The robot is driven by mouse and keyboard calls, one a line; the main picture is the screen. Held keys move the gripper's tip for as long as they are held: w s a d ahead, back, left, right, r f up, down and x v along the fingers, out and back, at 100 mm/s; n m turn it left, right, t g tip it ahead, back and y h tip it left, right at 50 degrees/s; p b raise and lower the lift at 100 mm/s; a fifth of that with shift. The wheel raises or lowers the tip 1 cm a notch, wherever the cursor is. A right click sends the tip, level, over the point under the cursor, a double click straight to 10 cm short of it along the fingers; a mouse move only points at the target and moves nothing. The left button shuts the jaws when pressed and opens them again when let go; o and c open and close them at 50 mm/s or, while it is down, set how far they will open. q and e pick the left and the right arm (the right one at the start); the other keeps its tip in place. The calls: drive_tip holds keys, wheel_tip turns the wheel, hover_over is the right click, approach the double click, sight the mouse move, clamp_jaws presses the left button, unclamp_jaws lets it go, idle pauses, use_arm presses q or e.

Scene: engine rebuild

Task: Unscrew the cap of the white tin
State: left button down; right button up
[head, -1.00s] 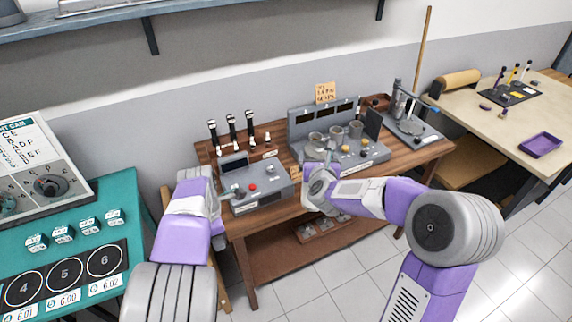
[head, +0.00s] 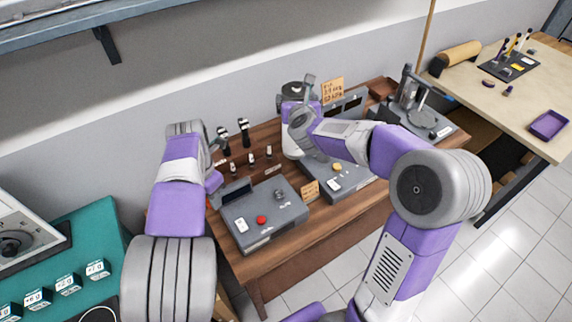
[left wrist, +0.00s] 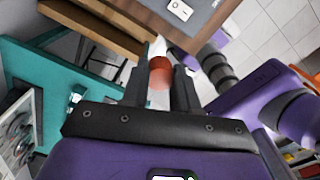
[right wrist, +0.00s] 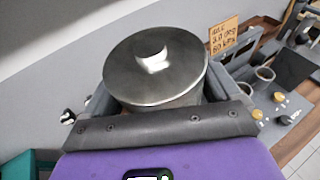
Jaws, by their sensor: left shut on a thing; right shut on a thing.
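In the left wrist view, my left gripper (left wrist: 160,85) is shut on a small round orange-red piece (left wrist: 160,74). A white part (left wrist: 157,46) shows just beyond it; I cannot tell whether this is the white tin. In the right wrist view, my right gripper (right wrist: 157,85) is shut on a wide round thing with a shiny metal top (right wrist: 155,62), its fingers spread to either side. Its lower body is mostly hidden. In the head view its dark round top (head: 297,88) shows beside the wall. The left gripper's jaws are hidden in the head view.
A grey box with a red button (head: 258,222) stands at the wooden bench's front left. A grey console (head: 345,182) stands behind my right arm. Black-and-white upright pieces (head: 243,132) stand at the back. A handwritten card (head: 333,90) is close to the right gripper.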

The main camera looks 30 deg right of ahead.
use_arm(q)
drive_tip(key=shift+s+f+b, duration=0.35)
drive_tip(key=shift+b, duration=0.1)
drive_tip(key=shift+w+f, duration=0.1)
drive_tip(key=shift+f, duration=0.05)
use_arm(e)
wheel_tip(320, 180, down, 9)
drive_tip(key=shift+s+f, duration=0.2)
